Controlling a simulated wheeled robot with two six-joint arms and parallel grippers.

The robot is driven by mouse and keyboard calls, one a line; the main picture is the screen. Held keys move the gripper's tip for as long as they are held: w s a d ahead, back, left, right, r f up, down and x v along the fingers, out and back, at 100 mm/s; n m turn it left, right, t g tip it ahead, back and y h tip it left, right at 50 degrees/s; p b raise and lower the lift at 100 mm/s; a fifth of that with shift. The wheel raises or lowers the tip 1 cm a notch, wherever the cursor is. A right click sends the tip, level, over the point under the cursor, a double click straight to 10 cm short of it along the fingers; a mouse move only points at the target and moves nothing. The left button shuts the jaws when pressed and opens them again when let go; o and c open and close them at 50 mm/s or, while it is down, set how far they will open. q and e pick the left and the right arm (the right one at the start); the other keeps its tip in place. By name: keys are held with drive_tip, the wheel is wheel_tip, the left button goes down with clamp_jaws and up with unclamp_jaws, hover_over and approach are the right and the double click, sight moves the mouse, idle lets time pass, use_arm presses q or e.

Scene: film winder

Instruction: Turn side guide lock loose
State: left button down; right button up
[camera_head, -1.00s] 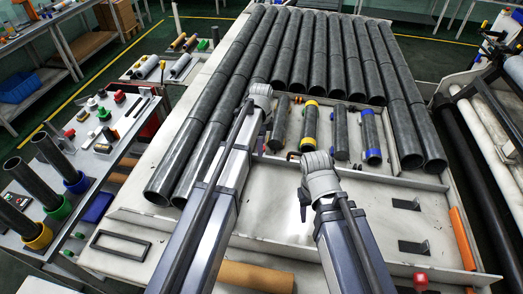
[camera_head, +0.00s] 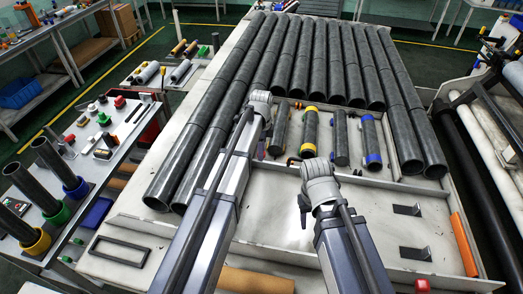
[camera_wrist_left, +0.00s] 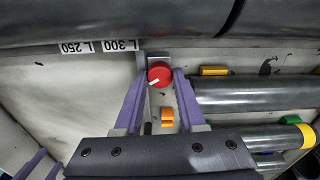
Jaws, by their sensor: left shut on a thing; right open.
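The side guide lock shows as a round red knob (camera_wrist_left: 159,75) with a white pointer mark in the left wrist view. It sits by a metal guide edge, and its pointer slants down to the left. My left gripper (camera_wrist_left: 159,80) has its purple fingers on both sides of the knob and is shut on it. In the head view my left arm (camera_head: 215,180) largely hides this spot. My right gripper (camera_wrist_left: 48,160) shows at the lower left of the left wrist view, its purple fingers apart and empty. My right wrist (camera_head: 320,182) hides most of it in the head view.
An orange block (camera_wrist_left: 167,117) lies just below the knob in the left wrist view. Dark tubes with coloured collars (camera_head: 309,132) lie close beyond it. Long dark tubes (camera_head: 190,150) run along the left. A bare tray floor (camera_head: 280,205) lies between my arms.

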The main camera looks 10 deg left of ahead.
use_arm(q)
drive_tip(key=shift+n, duration=0.4)
drive_tip(key=n, duration=0.4)
drive_tip(key=shift+n, duration=0.4)
drive_tip(key=n, duration=1.2)
drive_tip(key=shift+n, duration=0.3)
drive_tip(key=n, duration=0.5)
drive_tip(key=shift+n+y, duration=0.3)
drive_tip(key=shift+y, duration=0.1)
drive_tip(key=c, duration=0.5)
unclamp_jaws()
